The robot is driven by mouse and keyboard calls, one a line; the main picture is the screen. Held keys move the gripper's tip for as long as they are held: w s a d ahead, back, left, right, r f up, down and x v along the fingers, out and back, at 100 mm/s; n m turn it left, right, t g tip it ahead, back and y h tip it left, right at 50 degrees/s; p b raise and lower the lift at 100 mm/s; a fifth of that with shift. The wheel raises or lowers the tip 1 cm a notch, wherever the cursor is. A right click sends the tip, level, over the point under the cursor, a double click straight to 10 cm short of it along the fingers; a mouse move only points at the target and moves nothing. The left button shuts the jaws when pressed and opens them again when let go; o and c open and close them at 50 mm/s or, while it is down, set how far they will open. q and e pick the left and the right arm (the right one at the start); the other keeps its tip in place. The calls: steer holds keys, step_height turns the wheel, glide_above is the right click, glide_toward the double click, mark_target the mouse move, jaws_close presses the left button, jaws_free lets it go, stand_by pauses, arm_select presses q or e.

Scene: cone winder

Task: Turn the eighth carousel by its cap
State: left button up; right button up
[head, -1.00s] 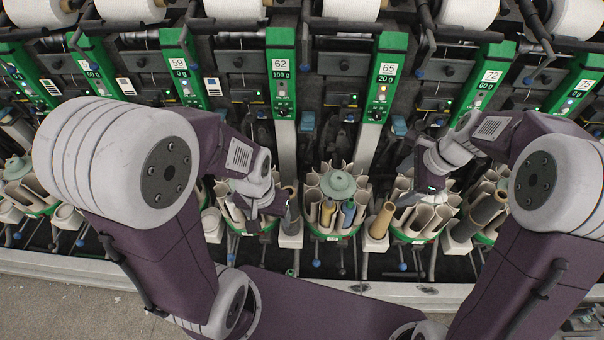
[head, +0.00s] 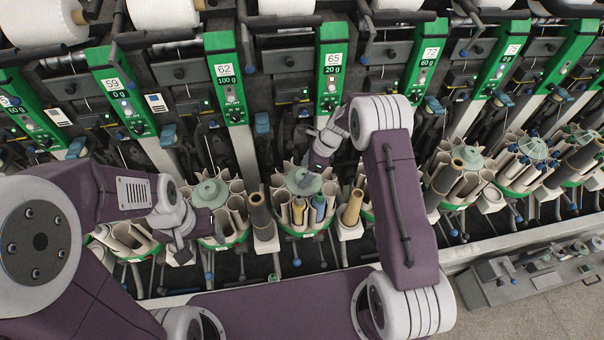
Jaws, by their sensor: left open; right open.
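A carousel (head: 327,226) with pale tube pockets and a green base stands below the machine head labelled 65. It has a sage-green domed cap (head: 303,183) and holds blue, yellow and tan tubes. I see no number that marks it as the eighth. My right gripper (head: 314,170) is open and points down at this cap; I cannot tell whether it touches it. My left gripper (head: 181,246) is open and low, in front of the gap between two carousels to the left. The carousel with a similar cap (head: 211,193) is just right of it. My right arm partly hides the carousel right of the centre.
More carousels (head: 468,158) stand in a row to the right, several filled with tubes. A brown tube (head: 353,208) and a dark tube (head: 259,210) stand in holders beside the central carousel. Green machine heads (head: 332,85) rise behind. A grey metal device (head: 520,275) lies at lower right.

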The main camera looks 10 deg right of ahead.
steer(key=shift+x, duration=1.15)
steer(key=c, duration=0.3)
jaws_close()
